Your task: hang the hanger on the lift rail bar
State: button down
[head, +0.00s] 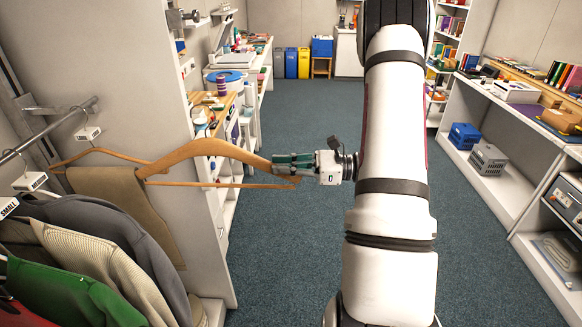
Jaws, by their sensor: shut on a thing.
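My gripper (290,168) is shut on the right end of a wooden hanger (222,148) in the head view. The hanger extends left from the jaws, with its thin lower bar below the shoulders. Its hook is hard to make out against the cluttered shelf behind. The hanger's left end overlaps the brown trousers in the picture; I cannot tell whether they touch. The metal lift rail bar (60,122) runs at the left, its free end pointing toward the hanger. The hanger's middle is right of that end, apart from it in the picture.
Brown trousers (125,205), several garments and another wooden hanger (75,157) are at the left, with size tags (88,133) by the bar. A white shelf panel (160,100) stands behind the held hanger. Open carpet (310,110) lies beyond my arm; shelving lines the right.

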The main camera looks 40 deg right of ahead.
jog(key=shift+b+x, duration=1.55)
jog(key=shift+x, duration=6.95)
jog(key=f+b+x, duration=0.1)
jog(key=b+x, duration=0.2)
jog(key=x, duration=0.8)
jog(key=f+b+x, duration=0.2)
jog(key=b+x, duration=0.2)
jog(key=x, duration=0.6)
jog(key=shift+a+f, duration=0.2)
jog(key=shift+a, duration=0.35)
